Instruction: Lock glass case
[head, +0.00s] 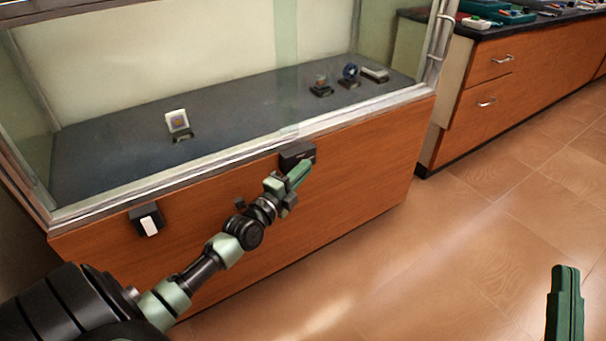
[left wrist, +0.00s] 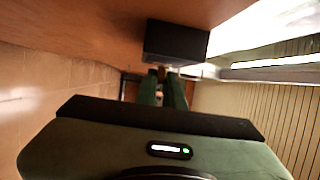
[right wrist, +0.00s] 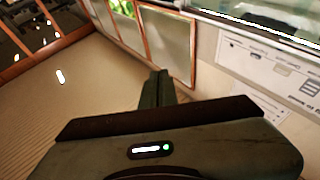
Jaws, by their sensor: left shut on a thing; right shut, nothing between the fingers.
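The glass case (head: 230,150) has a metal frame, clear panes and a wooden base. A black box (head: 297,154) is fixed to the base front just below the glass; it also shows in the left wrist view (left wrist: 176,42). My left gripper (head: 302,168) is at this box's lower edge, shut on a small brownish thing (left wrist: 168,71) mostly hidden between its fingers. I cannot tell what it is or whether it touches the box. My right gripper (head: 566,270) is shut and empty, over the floor at the lower right.
A second black box with a white front (head: 148,225) is on the base further left. Small exhibits (head: 180,122) stand on the dark shelf inside the case. A wooden drawer cabinet (head: 510,85) stands at the right. The tiled floor (head: 470,230) between is clear.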

